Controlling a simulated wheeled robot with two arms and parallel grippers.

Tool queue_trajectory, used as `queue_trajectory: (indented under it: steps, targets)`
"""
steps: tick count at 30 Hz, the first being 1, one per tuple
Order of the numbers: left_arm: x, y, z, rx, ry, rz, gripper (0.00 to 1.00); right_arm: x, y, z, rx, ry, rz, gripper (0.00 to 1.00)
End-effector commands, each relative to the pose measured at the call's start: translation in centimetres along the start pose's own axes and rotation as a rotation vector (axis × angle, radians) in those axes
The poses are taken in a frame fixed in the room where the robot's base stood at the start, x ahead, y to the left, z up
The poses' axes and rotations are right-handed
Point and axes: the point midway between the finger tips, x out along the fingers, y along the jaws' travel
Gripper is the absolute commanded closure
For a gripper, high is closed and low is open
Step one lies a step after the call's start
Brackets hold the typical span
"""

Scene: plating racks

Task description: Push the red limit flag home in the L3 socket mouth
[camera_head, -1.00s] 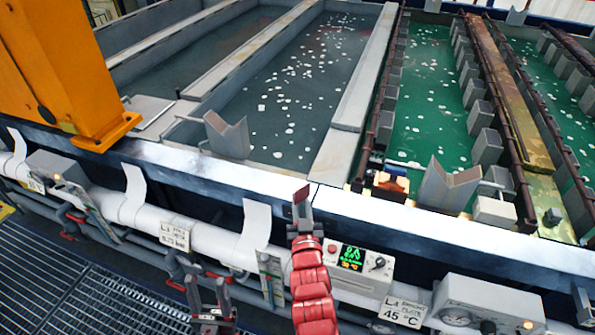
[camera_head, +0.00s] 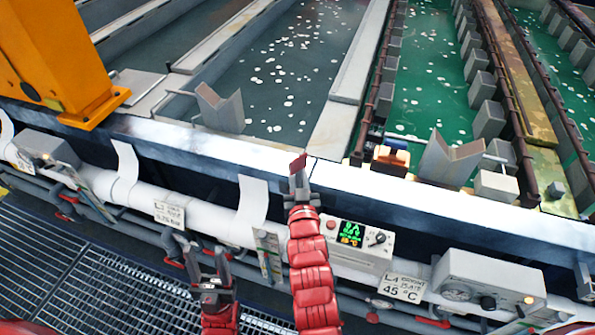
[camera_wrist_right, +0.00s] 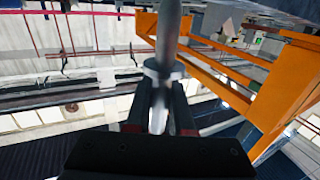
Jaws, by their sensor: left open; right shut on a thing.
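My right gripper (camera_head: 299,193) is in the middle of the head view, above the tank's front rail. It is shut on a slim dark piece with a red tip, apparently the red limit flag (camera_head: 298,164). The red end points up and away, level in the picture with the pale rim. In the right wrist view a grey shaft (camera_wrist_right: 168,30) runs forward from between the fingers; no red end shows there. My left gripper (camera_head: 202,262) is open and empty, low at left beside the front pipes. I cannot make out the L3 socket mouth.
A pale front rail (camera_head: 390,188) crosses the view. Grey V-shaped saddles stand behind it at left (camera_head: 220,112) and right (camera_head: 450,162). An orange post (camera_head: 60,60) is at left. A control box (camera_head: 355,243) and gauge box (camera_head: 490,280) line the front. Tanks lie behind.

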Motion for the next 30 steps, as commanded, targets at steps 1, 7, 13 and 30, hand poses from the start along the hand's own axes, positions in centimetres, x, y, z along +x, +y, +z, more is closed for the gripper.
queue_trajectory:
  steps: [1,7,13,30]
  targets:
    - [-1.0,0.1,0.2,0.0,0.0,0.0,0.5,0.0,0.0,1.0,0.0,0.0,0.001,1.0]
    - [-2.7,0.1,0.5,0.0,0.0,0.0,0.5,0.0,0.0,3.1,0.001,0.0,0.001,1.0]
    - [-3.4,0.2,0.6,0.0,0.0,0.0,0.5,0.0,0.0,4.0,0.001,0.0,0.001,1.0]
    - [-3.4,0.2,0.6,0.0,0.0,0.0,0.5,0.0,0.0,4.0,0.001,0.001,0.0,1.0]
